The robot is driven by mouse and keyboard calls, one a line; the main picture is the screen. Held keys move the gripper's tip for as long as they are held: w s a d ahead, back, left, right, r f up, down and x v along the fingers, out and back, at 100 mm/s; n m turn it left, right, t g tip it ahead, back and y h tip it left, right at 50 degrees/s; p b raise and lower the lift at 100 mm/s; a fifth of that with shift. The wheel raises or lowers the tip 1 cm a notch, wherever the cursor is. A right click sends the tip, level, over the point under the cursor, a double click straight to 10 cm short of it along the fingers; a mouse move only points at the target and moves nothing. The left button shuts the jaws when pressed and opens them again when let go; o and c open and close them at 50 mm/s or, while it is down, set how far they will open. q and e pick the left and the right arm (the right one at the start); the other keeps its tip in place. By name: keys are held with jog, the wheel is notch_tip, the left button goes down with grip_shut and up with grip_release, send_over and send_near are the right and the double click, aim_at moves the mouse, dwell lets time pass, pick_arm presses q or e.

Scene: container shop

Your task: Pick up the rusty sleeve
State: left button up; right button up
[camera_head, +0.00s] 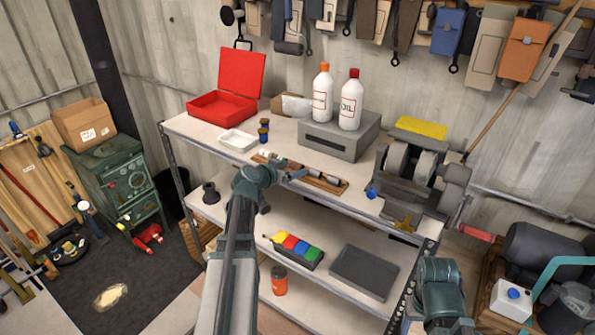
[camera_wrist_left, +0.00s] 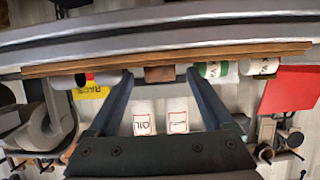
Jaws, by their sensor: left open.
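My left gripper (camera_head: 293,176) is at the front edge of the workbench (camera_head: 205,132), beside a narrow wooden tray (camera_head: 330,185). In the left wrist view the gripper (camera_wrist_left: 159,78) is open, with one finger on each side of a short brown piece that looks like the rusty sleeve (camera_wrist_left: 160,74). I cannot tell whether the fingers touch it. The wooden tray shows there as a brown strip (camera_wrist_left: 60,68). In the head view the sleeve is hard to make out near my gripper. My right arm shows at the lower right, but its gripper is out of view.
Behind stand two white bottles (camera_head: 350,105) on a grey box (camera_head: 340,140). A white dish (camera_head: 237,140) and red case (camera_head: 222,105) are left; a bench grinder (camera_head: 408,180) is right.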

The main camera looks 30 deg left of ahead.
pick_arm(q)
jog(key=shift+x, duration=0.85)
jog(key=shift+s, duration=0.1)
jog(key=shift+r, duration=0.1)
jog(key=shift+c, duration=0.2)
grip_shut()
jog(key=shift+r, duration=0.1)
